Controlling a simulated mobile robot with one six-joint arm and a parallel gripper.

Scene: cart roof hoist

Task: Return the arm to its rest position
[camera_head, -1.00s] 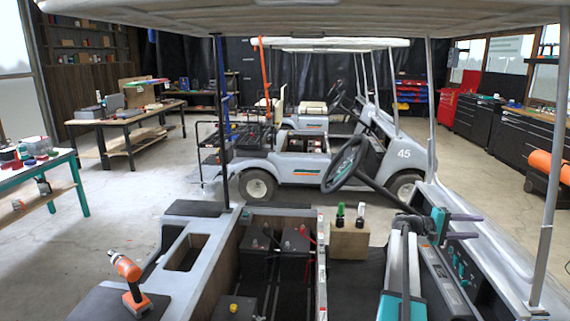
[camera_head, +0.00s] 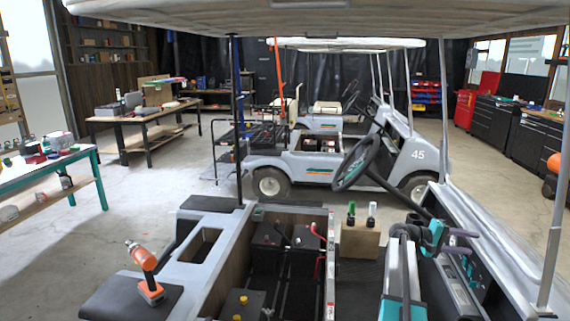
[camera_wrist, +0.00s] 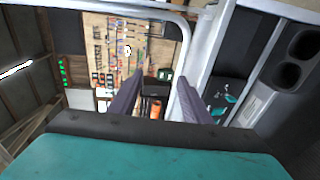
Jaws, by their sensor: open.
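My arm rises at the lower right of the head view, with a teal and pale grey link and a dark joint above it. It bends over to the right inside the near cart. My gripper (camera_head: 468,242) is open, its two purple-grey fingers apart and pointing right, over the cart's dash side. In the wrist view my gripper (camera_wrist: 158,92) also shows open, with nothing between the fingers. Beyond them are a pegboard with tools (camera_wrist: 125,50) and the cart's pale frame. Nothing is visibly touching the fingers.
Near the arm are a cardboard block with bottles (camera_head: 360,240), the steering wheel (camera_head: 357,162) and a roof post (camera_head: 553,240). The open battery bay (camera_head: 280,255) and an orange drill (camera_head: 146,272) lie to the left. The roof (camera_head: 330,18) hangs overhead.

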